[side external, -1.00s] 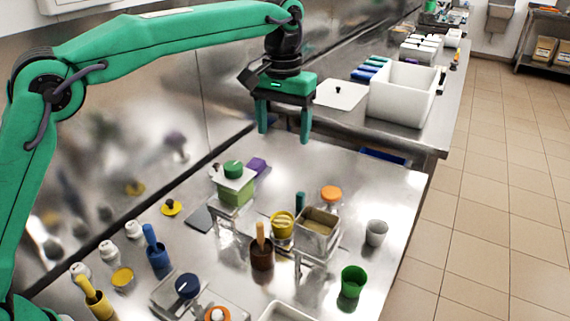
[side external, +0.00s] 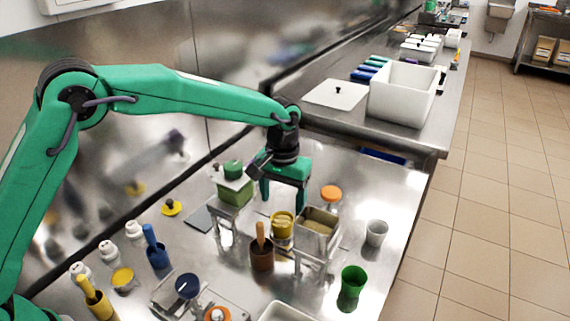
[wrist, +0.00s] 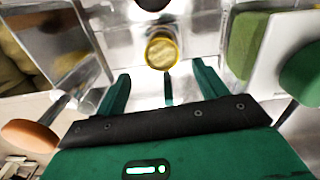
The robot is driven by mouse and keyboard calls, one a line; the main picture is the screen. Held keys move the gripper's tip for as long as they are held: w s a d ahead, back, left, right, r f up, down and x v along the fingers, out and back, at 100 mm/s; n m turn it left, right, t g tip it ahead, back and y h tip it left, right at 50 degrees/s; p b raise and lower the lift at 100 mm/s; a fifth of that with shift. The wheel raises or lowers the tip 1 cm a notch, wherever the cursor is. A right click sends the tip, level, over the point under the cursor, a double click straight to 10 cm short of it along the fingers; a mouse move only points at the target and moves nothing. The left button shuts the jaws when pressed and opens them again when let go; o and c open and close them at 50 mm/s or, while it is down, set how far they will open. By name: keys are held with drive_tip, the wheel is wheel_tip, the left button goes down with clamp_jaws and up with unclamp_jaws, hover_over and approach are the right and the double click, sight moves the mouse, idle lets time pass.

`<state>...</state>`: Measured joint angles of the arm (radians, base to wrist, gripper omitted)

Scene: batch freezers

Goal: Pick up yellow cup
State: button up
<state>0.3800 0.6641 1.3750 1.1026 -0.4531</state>
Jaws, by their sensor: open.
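The yellow cup (side external: 282,224) stands upright on the steel table, between a green box and a metal bin on a stand. My gripper (side external: 284,200) is open and empty, pointing down just behind and above the cup in the side view. In the wrist view the cup (wrist: 161,55) shows its round rim and pale yellow inside, ahead of the open fingers (wrist: 161,78) and near their midline. The fingers do not visibly touch it. A slim teal object (wrist: 168,90) stands between the fingers in the wrist view.
The metal bin (side external: 309,237) is close on the cup's right, with an orange-lidded jar (side external: 331,194) behind. The green box (side external: 236,196) is on its left. A brown pot (side external: 261,254) with a wooden handle stands in front. A green cup (side external: 352,283) and grey cup (side external: 377,232) are farther right.

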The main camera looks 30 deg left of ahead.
sight(282, 219)
drive_tip(key=shift+f, duration=1.25)
drive_tip(key=shift+a+f, duration=0.15)
drive_tip(key=shift+f, duration=2.45)
drive_tip(key=c, duration=1.1)
